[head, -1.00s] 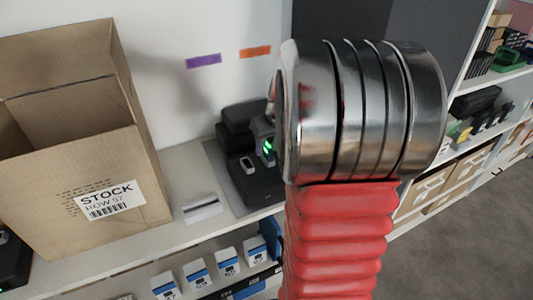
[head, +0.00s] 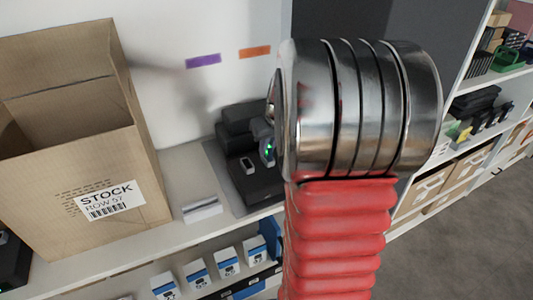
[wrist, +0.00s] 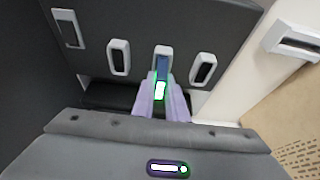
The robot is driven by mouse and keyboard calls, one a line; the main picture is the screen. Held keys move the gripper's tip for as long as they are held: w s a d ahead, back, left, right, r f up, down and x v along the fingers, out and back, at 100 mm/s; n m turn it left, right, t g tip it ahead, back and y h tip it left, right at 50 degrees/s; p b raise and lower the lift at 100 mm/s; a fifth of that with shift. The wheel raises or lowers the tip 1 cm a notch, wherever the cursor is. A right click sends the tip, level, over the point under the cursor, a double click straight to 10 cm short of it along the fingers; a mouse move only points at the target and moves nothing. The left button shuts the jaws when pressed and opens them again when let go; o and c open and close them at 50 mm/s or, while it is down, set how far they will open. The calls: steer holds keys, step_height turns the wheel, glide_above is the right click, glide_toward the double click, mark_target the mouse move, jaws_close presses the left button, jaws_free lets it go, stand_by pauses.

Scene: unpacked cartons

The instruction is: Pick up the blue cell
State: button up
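The blue cell (wrist: 162,67) shows in the wrist view. It stands in a white-rimmed slot of the dark grey dock (wrist: 95,20). My gripper (wrist: 161,88) is at the slot, one lavender finger on each side of the cell. A bright white patch with a green glow lies between the fingers. I cannot tell whether the fingers touch the cell. In the head view my gripper (head: 268,135) is mostly hidden behind my arm, over the black dock (head: 262,185). The cell is not clearly visible there.
More white-rimmed slots (wrist: 119,57) flank the cell. A large open carton (head: 60,190) and a small white box (head: 202,209) stand left of the dock. Blue-white boxes (head: 197,273) sit on the shelf below.

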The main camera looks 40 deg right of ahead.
jaws_close()
step_height(320, 180, up, 10)
stand_by(0.8)
stand_by(0.4)
